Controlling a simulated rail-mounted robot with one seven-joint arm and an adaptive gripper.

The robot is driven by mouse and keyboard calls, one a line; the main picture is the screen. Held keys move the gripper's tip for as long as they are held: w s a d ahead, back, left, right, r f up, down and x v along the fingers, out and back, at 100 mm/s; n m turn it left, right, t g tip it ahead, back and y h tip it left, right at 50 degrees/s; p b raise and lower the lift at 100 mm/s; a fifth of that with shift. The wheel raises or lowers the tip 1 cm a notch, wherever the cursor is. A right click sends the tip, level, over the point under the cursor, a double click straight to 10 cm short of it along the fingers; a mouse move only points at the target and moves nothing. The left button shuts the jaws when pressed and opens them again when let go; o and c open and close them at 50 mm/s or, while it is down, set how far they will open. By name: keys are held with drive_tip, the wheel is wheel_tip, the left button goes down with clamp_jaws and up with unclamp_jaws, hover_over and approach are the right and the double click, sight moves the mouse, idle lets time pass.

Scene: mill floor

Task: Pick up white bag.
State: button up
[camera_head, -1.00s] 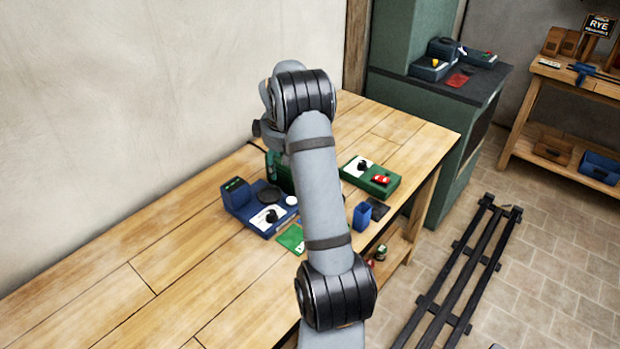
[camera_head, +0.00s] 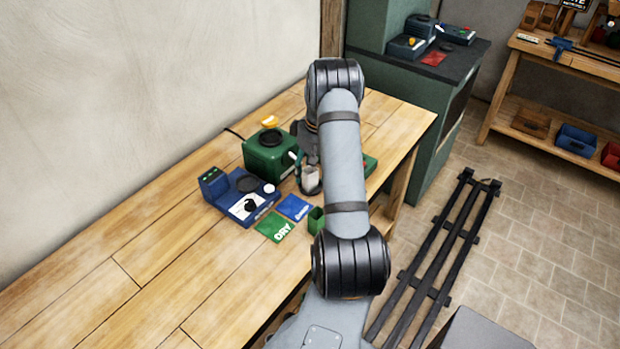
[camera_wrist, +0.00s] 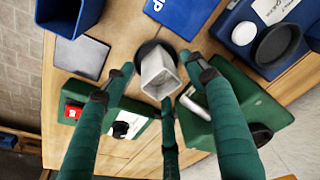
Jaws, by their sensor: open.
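The white bag (camera_wrist: 158,74) looks like a small pale, open-topped pouch in the wrist view. It stands on or over a dark round pad (camera_wrist: 145,50). In the head view the white bag (camera_head: 312,181) shows just left of my forearm, partly covered. My gripper (camera_wrist: 160,84) has its green fingers spread around the bag, with two fingertips on either side and one below it. The fingers look apart from the bag; contact cannot be told. In the head view my gripper (camera_head: 306,172) is partly hidden by the arm.
A green machine (camera_head: 268,155) stands close left of the bag, with a blue device (camera_head: 240,197) nearby. A green DRY card (camera_head: 275,228), a blue card (camera_head: 294,207) and a green bin (camera_head: 317,221) lie nearer.

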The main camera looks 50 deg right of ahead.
drive_tip(key=shift+w+d+f, duration=0.1)
drive_tip(key=shift+w+f, duration=0.1)
drive_tip(key=shift+f, duration=0.95)
drive_tip(key=c, duration=0.3)
drive_tip(key=c, duration=1.1)
drive_tip(key=shift+r, duration=0.1)
